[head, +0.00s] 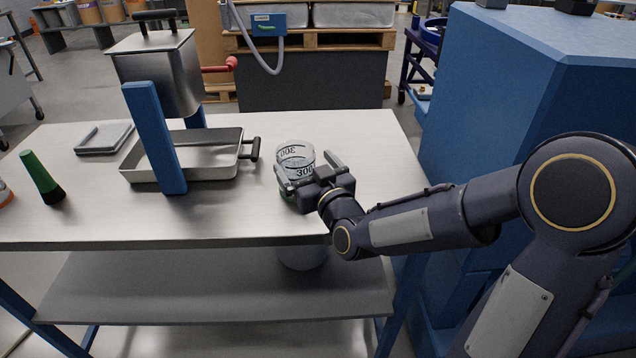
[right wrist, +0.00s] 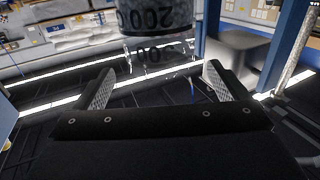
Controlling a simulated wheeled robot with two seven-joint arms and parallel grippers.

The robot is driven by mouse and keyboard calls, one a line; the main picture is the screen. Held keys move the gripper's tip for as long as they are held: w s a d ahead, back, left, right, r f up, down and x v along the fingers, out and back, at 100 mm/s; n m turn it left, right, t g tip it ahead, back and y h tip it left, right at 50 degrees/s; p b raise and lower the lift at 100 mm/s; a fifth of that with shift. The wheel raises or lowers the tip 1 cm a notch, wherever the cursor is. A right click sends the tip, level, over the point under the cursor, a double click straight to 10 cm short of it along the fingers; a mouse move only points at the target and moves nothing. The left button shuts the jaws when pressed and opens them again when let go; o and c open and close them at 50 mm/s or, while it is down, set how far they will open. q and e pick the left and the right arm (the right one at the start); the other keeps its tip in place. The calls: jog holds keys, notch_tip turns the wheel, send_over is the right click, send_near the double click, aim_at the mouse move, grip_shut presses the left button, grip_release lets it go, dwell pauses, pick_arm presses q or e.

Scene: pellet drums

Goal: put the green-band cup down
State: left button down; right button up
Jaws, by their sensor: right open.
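The green-band cup (head: 294,153) is clear with dark measuring marks, and a bit of green shows low on it. It looks upright at the front right of the pale table (head: 365,135). My right gripper (head: 305,166) is at its near right side, fingers apart on either side of it. In the right wrist view the cup (right wrist: 155,18) shows at the top, beyond the open fingers (right wrist: 161,70), with a gap visible. The gripper hides the cup's lower part, so its contact with the table is hard to see. My left gripper is not in view.
A steel tray (head: 218,172) with a black handle lies left of the cup, under a metal hopper (head: 160,75) on blue posts. A green-handled brush (head: 42,178) and a flat grey item (head: 103,138) are further left. A blue cabinet (head: 510,95) stands at right.

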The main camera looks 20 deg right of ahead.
jog(key=s+d+f+m+g, duration=0.1)
jog(key=s+g, duration=0.3)
jog(key=s, duration=0.6)
jog(key=s+d+f+m+g+y, duration=0.1)
jog(key=s+f+g, duration=0.3)
jog(key=s, duration=0.6)
jog(key=s+d+f+m+g+y, duration=0.1)
jog(key=s+f+g, duration=0.2)
jog(key=s, duration=0.7)
jog(key=shift+s+f+g, duration=0.15)
jog(key=shift+g, duration=0.55)
notch_tip(320, 180, up, 7)
jog(key=p, duration=0.6)
jog(key=shift+f, duration=0.2)
